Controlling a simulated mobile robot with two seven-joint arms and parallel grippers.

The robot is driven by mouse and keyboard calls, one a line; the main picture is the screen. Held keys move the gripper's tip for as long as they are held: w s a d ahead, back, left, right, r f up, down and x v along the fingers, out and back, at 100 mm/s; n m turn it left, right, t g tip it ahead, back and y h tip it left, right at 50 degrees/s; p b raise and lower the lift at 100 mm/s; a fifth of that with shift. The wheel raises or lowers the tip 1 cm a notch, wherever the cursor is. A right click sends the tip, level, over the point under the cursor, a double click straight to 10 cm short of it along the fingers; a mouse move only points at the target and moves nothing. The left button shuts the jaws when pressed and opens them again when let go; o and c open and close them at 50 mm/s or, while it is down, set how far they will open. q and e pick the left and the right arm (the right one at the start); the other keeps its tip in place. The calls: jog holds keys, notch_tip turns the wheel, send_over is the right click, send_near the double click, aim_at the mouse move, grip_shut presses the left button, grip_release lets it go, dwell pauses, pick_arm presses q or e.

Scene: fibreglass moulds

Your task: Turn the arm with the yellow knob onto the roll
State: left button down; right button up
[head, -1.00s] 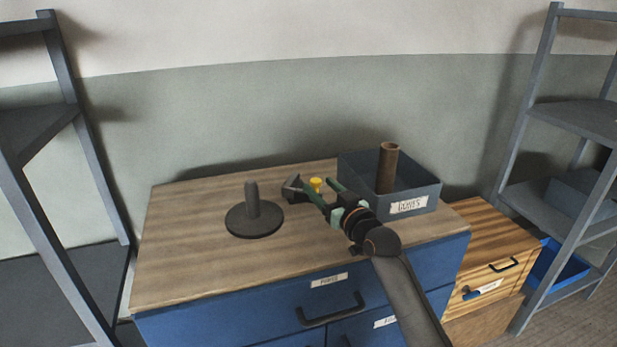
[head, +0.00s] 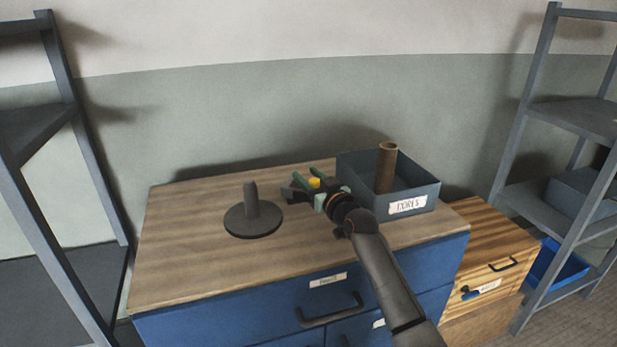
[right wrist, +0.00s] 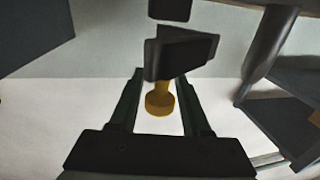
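The yellow knob (head: 314,183) stands near the back of the wooden-topped cabinet. A dark, angular arm piece (head: 291,190) shows beside it; the rest of the arm is largely hidden by my gripper. My right gripper (head: 307,186) is open, with its green fingers on either side of the knob. In the right wrist view the knob (right wrist: 160,101) is between the two fingers, with a gap on both sides, and the dark arm piece (right wrist: 180,54) is beyond it. A grey round base with an upright post (head: 251,213) stands to the left. I see no roll on it. My left gripper is out of view.
A grey bin labelled CORES (head: 430,194) holds a brown tube (head: 386,167) close right of my gripper. The cabinet top (head: 190,245) is clear at left and front. Grey shelving stands on both sides, and a lower wooden drawer unit (head: 497,243) is at the right.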

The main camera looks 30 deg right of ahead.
grip_shut()
dwell(1.1)
